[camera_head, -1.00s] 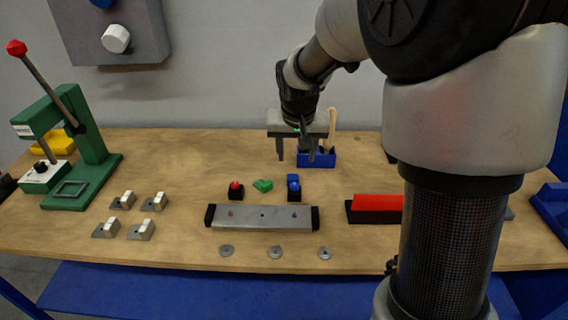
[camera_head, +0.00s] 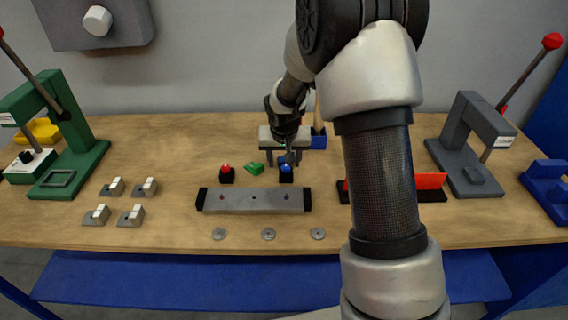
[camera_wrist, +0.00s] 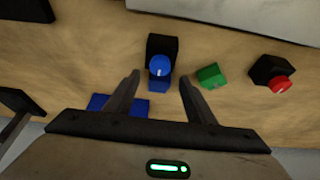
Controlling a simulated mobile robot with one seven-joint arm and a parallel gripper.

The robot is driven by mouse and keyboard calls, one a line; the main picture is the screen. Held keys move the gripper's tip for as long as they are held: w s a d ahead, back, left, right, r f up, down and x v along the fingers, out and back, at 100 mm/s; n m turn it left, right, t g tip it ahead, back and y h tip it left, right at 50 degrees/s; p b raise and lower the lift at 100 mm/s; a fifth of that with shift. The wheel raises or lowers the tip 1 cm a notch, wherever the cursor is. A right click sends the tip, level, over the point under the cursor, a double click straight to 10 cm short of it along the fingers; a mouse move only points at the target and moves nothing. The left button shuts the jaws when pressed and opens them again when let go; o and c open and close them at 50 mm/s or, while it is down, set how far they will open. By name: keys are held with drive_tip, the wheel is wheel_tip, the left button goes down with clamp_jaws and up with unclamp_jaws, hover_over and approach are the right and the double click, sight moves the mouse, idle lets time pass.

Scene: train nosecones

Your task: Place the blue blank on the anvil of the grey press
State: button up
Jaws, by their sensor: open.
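The blue blank (camera_wrist: 158,84) looks like a small blue block close against a blue-topped black knob box (camera_wrist: 162,47); the knob partly covers it in the wrist view. My gripper (camera_wrist: 157,80) is open and empty, its two fingers apart on either side of the blue blank in that view. In the head view, my gripper (camera_head: 289,158) is above the table just behind the blue knob (camera_head: 286,168). Whether the fingers touch anything cannot be told. The grey press (camera_head: 478,135) stands at the right, its lever raised with a red ball. Its anvil (camera_head: 474,175) looks bare.
A green piece (camera_head: 254,168) and a red knob box (camera_head: 227,175) are left of my gripper. A metal bar (camera_head: 254,199) lies in front. A red piece in a black holder (camera_head: 430,181) lies before the grey press. A green press (camera_head: 70,150) stands left.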

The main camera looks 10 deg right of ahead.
drive_tip(key=shift+w+f, duration=0.1)
drive_tip(key=shift+f, duration=0.1)
drive_tip(key=c, duration=1.2)
wheel_tip(320, 180, up, 9)
drive_tip(key=s+p, duration=0.3)
drive_tip(key=s, duration=0.2)
drive_tip(key=s+r+n+p, duration=0.1)
drive_tip(key=s+p, duration=0.3)
drive_tip(key=s, duration=0.1)
drive_tip(key=s+n+p, duration=0.1)
drive_tip(key=s+p, duration=0.2)
drive_tip(key=s, duration=0.2)
drive_tip(key=shift+s+a+r+y, duration=0.1)
drive_tip(key=shift+s+r+y, duration=0.2)
drive_tip(key=shift+y, duration=0.1)
